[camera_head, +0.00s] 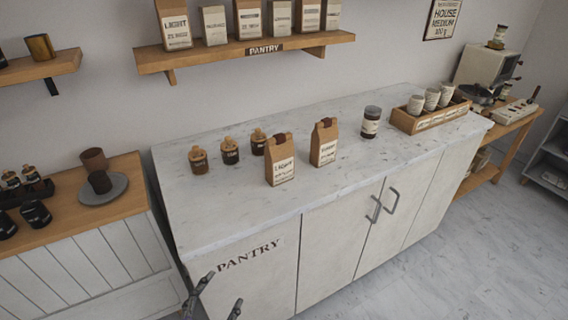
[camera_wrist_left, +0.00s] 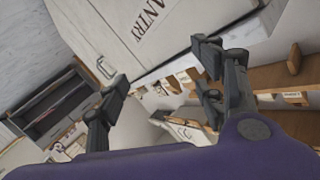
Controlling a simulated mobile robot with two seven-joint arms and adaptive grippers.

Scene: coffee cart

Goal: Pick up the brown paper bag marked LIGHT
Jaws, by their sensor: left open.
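A brown paper bag (camera_head: 281,160) with a dark folded top and a white label that seems to read LIGHT stands upright on the pantry counter. A similar brown bag (camera_head: 324,143) stands to its right; its label is hard to read. Another bag marked LIGHT (camera_head: 174,24) stands on the wall shelf. My left gripper (camera_head: 216,297) is open and empty, low in front of the cabinet and well below the counter top. My right gripper is not in view.
The marble counter (camera_head: 225,205) carries several small jars (camera_head: 230,151) left of the bags, a dark canister (camera_head: 371,122) to the right, and a wooden crate (camera_head: 405,122) of cups. The counter's front strip is clear. Cabinet handles (camera_head: 383,206) stick out in front.

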